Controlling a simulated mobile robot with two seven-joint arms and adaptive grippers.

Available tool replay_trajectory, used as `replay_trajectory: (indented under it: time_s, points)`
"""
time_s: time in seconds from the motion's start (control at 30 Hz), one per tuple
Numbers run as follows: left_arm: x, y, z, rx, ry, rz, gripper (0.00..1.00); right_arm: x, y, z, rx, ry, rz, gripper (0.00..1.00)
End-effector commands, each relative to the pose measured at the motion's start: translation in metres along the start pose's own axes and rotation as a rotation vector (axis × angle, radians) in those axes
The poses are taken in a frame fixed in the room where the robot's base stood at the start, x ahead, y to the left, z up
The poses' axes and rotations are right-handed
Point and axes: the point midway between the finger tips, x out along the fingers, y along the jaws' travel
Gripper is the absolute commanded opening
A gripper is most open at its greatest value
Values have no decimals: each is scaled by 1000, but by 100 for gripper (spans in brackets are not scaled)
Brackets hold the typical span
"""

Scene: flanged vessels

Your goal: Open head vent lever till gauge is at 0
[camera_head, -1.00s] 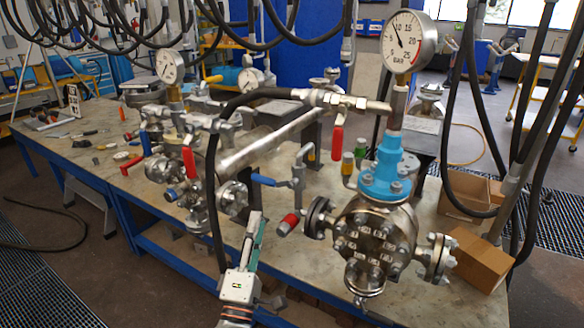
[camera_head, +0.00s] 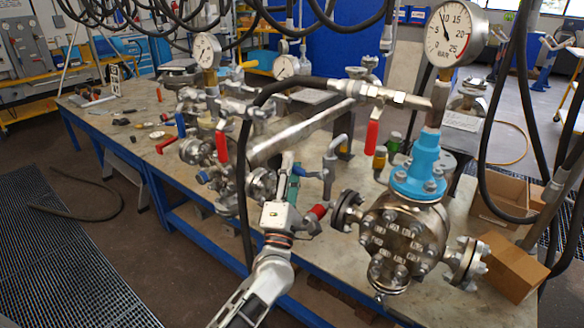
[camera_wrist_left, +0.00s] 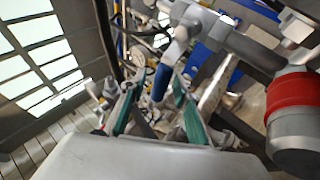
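The large round gauge (camera_head: 456,32) stands on a stem above the light-blue neck of the flanged vessel (camera_head: 403,240). Its needle points up and left, near 10; the exact reading is too small to tell. A grey vent pipe (camera_head: 329,170) rises left of the vessel. The lever's blue handle shows in the left wrist view (camera_wrist_left: 161,82); in the head view it is hidden by my gripper. My left gripper (camera_head: 291,180) is close by the vent pipe. In the wrist view its green-padded fingers (camera_wrist_left: 158,106) are open, one either side of the blue handle, with gaps visible.
A red grip (camera_head: 318,211) sits right beside my left gripper, also large in the wrist view (camera_wrist_left: 294,92). A red lever (camera_head: 372,134) hangs above from the pipework. A black hose (camera_head: 243,190) drops to the left. Cardboard boxes (camera_head: 512,262) are at the right.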

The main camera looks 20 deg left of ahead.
Motion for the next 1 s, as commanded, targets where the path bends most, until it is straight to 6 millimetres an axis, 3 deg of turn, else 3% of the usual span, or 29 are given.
replay_trajectory:
  time_s: [0.17, 0.27, 0.3, 0.67, 1.0]
  points:
    - [0, 0, 0, 0, 0, 0, 28, 0, 1, -4, 0, 6, 2, 40]
    - [0, 0, 0, 0, 0, 0, 2, 0, 1, -4, 0, 7, 2, 40]
    - [0, 0, 0, 1, 0, 0, 0, 0, 1, -4, 0, 7, 2, 40]
    - [1, 1, 0, 25, -17, 9, 0, 1, 1, -1, -1, 3, 2, 40]
    - [7, 14, 5, 188, -135, 75, 0, 4, -1, 10, -1, -9, 0, 40]
